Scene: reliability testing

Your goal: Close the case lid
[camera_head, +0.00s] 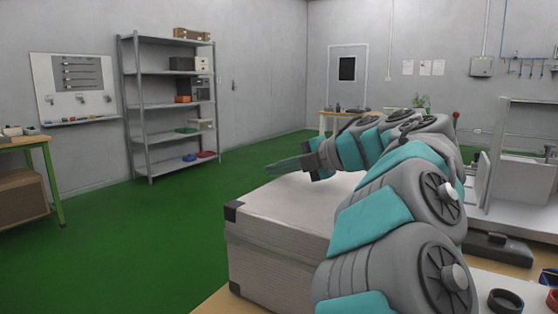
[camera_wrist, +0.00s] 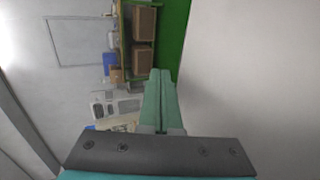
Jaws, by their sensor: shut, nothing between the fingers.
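The case (camera_head: 270,270) is a pale silver box with dark corner pieces, standing on the wooden table in the head view. Its lid (camera_head: 275,205) lies flat over the body, with a seam along the side facing me. I see no clear gap there, but my arm hides the right part. My gripper (camera_head: 288,166) is over the far side of the lid, pointing left, with its fingers together and empty. In the wrist view the shut green fingers (camera_wrist: 161,100) are beside a broad pale surface (camera_wrist: 245,70), apparently the lid.
A dark device (camera_head: 497,246), a black ring (camera_head: 505,301) and white equipment (camera_head: 520,185) are right of my arm. A metal shelf (camera_head: 170,105) stands far left. The green floor (camera_head: 130,235) left of the case is clear.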

